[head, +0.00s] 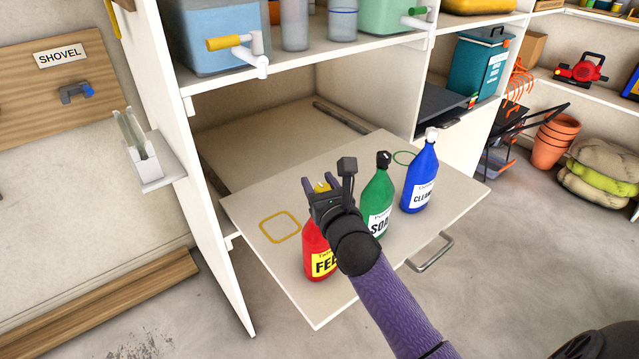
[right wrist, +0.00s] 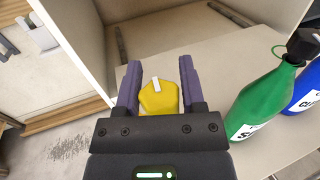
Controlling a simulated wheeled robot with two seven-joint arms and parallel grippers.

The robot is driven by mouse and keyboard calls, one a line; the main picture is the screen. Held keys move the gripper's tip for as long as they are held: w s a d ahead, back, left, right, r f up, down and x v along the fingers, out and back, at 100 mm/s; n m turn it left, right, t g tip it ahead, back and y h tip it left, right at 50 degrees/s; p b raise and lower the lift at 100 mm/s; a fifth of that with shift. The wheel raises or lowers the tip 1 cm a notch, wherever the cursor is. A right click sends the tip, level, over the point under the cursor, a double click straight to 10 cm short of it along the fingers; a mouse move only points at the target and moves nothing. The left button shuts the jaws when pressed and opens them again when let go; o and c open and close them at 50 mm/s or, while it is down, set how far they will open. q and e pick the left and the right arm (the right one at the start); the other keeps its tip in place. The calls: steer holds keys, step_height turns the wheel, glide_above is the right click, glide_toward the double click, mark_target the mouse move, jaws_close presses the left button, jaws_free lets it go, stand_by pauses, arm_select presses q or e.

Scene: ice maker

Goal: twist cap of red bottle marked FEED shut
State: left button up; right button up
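The red bottle marked FEED (head: 316,262) stands upright on the pulled-out shelf, partly hidden behind my right arm. Its yellow cap (head: 321,187) shows between the two purple fingers of my right gripper (head: 322,184). In the right wrist view the yellow cap (right wrist: 159,98), with a white mark on top, lies between the open fingers (right wrist: 158,82). The fingers are on both sides of it with little room; I cannot tell whether they touch it. My left gripper is not in view.
A green bottle (head: 376,200) with a black cap and a blue bottle (head: 420,180) with a white cap stand to the right on the pull-out shelf (head: 325,308). A yellow outline (head: 281,227) marks bare shelf at left. An upper shelf (head: 310,62) overhangs behind.

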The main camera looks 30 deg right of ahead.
steer(key=c, duration=0.5)
jaws_close()
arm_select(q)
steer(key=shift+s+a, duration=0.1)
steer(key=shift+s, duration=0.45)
